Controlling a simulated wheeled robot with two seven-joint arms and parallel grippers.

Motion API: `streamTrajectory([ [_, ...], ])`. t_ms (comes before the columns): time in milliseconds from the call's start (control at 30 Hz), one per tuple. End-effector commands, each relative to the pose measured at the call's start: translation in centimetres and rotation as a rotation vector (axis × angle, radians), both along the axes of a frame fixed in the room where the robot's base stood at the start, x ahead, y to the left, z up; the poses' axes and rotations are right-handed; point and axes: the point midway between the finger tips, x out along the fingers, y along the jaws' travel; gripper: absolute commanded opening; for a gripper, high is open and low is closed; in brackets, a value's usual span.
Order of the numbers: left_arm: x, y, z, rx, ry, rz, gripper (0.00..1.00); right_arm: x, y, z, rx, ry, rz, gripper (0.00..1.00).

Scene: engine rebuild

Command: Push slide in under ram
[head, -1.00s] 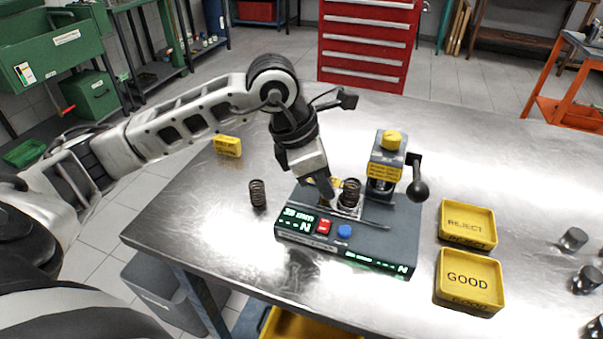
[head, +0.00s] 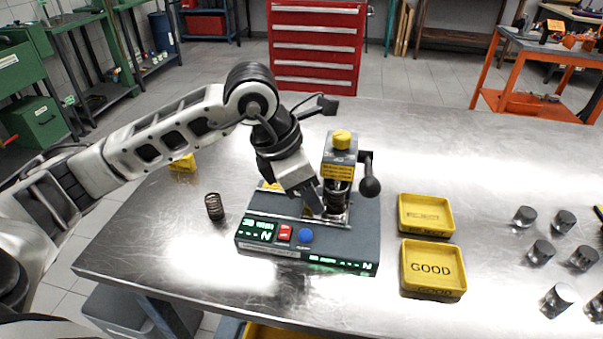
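The spring tester (head: 300,247) is a dark grey box on the steel table. Its ram head (head: 340,155) is a grey block with a yellow top and a black-knobbed lever (head: 369,186) on its right. The slide (head: 335,217) is a pale plate on rails on the tester's top, now below the ram head. A dark coil spring (head: 338,188) stands on it under the ram. My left gripper (head: 314,205) points down at the slide's left side, its fingers together; contact is hard to tell. My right gripper is out of view.
Another coil spring (head: 214,207) stands left of the tester. Red (head: 285,233) and blue (head: 306,236) buttons sit on the tester's front. A yellow tray (head: 425,215) and the GOOD tray (head: 433,268) lie to the right. Several metal cylinders (head: 541,252) stand farther right.

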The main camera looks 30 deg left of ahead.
Motion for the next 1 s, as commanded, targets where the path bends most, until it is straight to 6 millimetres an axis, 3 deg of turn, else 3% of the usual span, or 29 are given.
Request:
streamTrajectory([
  [167,-0.5,0.6,2.1,0.002,-0.006,0.000,0.37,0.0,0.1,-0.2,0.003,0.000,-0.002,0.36],
  [500,-2.7,2.8,9.7,0.000,-0.009,0.000,0.37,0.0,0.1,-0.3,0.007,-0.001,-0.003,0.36],
  [700,-3.7,3.8,13.1,-0.002,-0.007,-0.001,0.37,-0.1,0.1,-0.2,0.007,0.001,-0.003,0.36],
  [1000,-4.3,4.2,14.6,-0.002,-0.001,-0.001,0.37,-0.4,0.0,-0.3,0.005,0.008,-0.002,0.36],
])
